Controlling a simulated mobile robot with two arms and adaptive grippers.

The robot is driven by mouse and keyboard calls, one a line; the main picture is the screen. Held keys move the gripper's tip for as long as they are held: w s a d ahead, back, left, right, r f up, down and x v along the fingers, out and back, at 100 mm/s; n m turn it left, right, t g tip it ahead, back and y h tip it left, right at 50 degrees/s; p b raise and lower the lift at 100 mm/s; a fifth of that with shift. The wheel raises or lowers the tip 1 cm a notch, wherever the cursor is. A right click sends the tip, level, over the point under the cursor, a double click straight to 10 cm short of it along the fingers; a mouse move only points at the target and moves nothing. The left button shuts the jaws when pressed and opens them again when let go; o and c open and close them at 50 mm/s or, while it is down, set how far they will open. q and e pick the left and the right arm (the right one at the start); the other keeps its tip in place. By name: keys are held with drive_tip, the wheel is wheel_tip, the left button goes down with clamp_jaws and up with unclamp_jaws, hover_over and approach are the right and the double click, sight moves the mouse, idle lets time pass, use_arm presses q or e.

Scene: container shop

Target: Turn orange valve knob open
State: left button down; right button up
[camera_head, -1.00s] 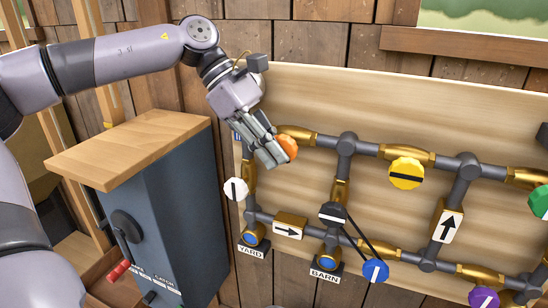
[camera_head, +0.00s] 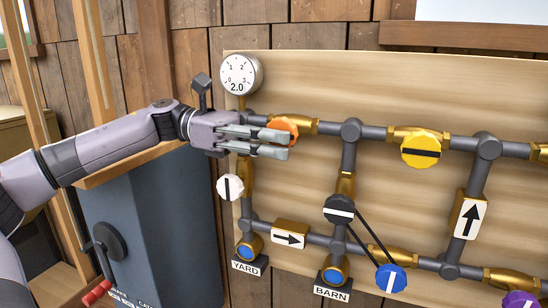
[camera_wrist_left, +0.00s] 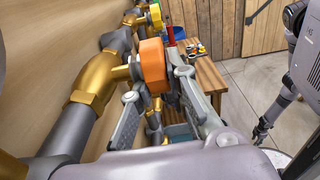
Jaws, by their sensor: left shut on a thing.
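The orange valve knob (camera_head: 286,124) sits on the upper pipe of the wooden board, on a brass valve body. My left gripper (camera_head: 282,143) comes in from the left with its fingers lying across the knob and shut on it. Part of the knob's face is hidden behind the fingers, so its white or dark mark cannot be read. In the left wrist view the orange knob (camera_wrist_left: 154,66) shows edge-on beside the grey finger (camera_wrist_left: 186,92).
A round gauge (camera_head: 240,74) reading 2.0 is above the gripper. A white knob (camera_head: 230,187), yellow knob (camera_head: 421,149), black knob (camera_head: 339,209) and blue knob (camera_head: 391,278) are on nearby pipes. A blue-grey cabinet (camera_head: 165,230) stands below my left arm.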

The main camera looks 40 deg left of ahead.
use_arm(q)
drive_tip(key=shift+h+b, duration=0.5)
drive_tip(key=shift+r, duration=0.1)
drive_tip(key=c, duration=1.6)
unclamp_jaws()
drive_tip(key=shift+o, duration=0.2)
wheel_tip(320, 180, up, 10)
drive_tip(key=shift+f, duration=0.1)
